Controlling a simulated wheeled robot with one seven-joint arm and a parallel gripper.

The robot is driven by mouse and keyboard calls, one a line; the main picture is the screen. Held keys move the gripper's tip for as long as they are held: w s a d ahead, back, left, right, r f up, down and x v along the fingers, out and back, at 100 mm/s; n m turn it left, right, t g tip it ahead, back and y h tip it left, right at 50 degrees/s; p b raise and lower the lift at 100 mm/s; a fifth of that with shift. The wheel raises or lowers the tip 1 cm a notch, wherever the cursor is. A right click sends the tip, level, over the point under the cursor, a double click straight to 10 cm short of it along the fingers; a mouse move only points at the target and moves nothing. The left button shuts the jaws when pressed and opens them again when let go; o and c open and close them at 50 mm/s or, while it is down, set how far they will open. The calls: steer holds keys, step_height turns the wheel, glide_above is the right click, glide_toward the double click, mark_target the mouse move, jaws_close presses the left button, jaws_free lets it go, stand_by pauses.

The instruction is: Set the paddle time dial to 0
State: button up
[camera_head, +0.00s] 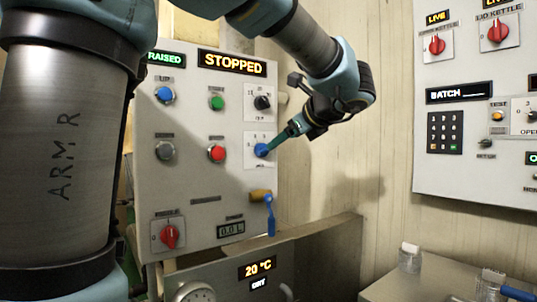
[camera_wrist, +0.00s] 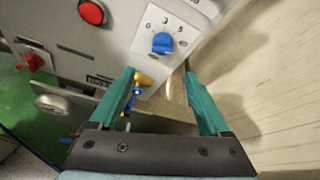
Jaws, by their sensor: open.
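A blue dial (camera_head: 261,150) sits on a white numbered plate on the grey control panel (camera_head: 200,190). Its name label is too small to read. In the wrist view the blue dial (camera_wrist: 162,43) shows beneath a scale that seems to read 0, 3, 5 from left to right. I cannot tell which number it points to. My gripper (camera_wrist: 160,76) is open, with the dial ahead of its tips and roughly midway between them. In the head view my gripper (camera_head: 273,146) is right by the dial, partly covering its right side; I cannot tell if they touch.
A black dial (camera_head: 262,102) is above, and a red button (camera_head: 216,153) is to the left. A blue-handled valve (camera_head: 270,212) hangs below, over the metal kettle edge (camera_head: 320,235). A second panel (camera_head: 475,120) stands at right. Bare wall lies between the panels.

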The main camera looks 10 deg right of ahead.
mark_target(266, 151)
steer(key=x, duration=0.5)
steer(key=p+x, duration=0.1)
steer(key=x, duration=0.4)
steer(key=shift+w+r+p, duration=0.1)
steer(key=shift+w+p, duration=0.2)
steer(key=shift+w, duration=0.1)
jaws_close()
